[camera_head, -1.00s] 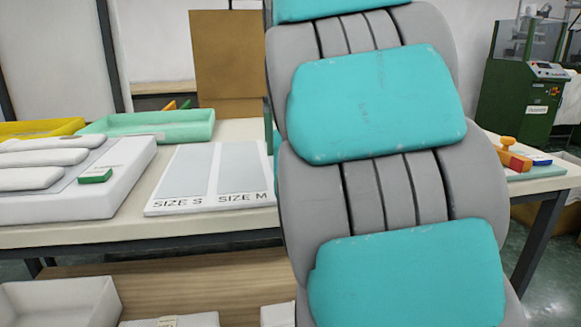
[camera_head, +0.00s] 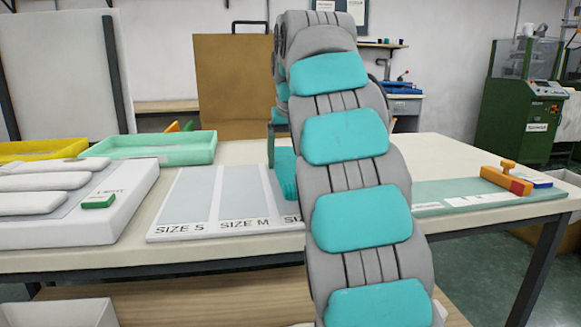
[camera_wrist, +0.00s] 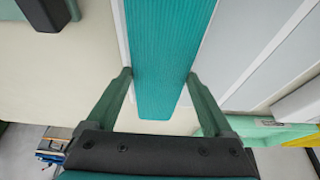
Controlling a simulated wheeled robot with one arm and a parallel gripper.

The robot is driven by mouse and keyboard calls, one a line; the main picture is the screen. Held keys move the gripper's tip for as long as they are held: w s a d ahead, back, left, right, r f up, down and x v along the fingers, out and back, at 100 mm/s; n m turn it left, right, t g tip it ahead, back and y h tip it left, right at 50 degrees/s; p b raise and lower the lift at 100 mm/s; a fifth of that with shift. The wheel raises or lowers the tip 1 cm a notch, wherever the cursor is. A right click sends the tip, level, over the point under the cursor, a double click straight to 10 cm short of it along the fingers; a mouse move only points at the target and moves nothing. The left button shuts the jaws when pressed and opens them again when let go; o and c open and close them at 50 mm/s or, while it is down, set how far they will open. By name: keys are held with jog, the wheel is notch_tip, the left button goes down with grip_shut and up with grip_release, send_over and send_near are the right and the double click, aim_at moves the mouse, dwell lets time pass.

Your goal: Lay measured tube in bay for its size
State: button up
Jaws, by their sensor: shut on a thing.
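My gripper (camera_wrist: 161,88) is shut on a teal ribbed knitted tube (camera_wrist: 158,55), with one finger at each side of it in the wrist view. In the head view the tube (camera_head: 286,176) shows at the left of my arm, over the third bay of the white size board (camera_head: 160,236). I cannot tell whether it touches the board. The bay marked SIZE S (camera_head: 187,195) and the bay marked SIZE M (camera_head: 243,190) look empty. My arm hides most of the third bay and its label, and most of my gripper in the head view.
A white block (camera_head: 75,222) with pale padded pieces and a green piece (camera_head: 98,201) stands left. Behind are a mint tray (camera_head: 160,149) and yellow tray (camera_head: 40,149). At right lies a teal mat (camera_head: 440,203) with an orange-handled tool (camera_head: 506,180).

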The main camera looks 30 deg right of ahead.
aim_at(292, 160)
jog(key=shift+w+d+f, duration=0.1)
jog(key=shift+w+d, duration=0.25)
jog(key=shift+w, duration=0.2)
jog(key=shift+w+d, duration=0.35)
jog(key=shift+w, duration=0.2)
jog(key=shift+f, duration=1.75)
jog(key=shift+f, duration=0.1)
jog(key=shift+f, duration=0.1)
jog(key=o, duration=1.2)
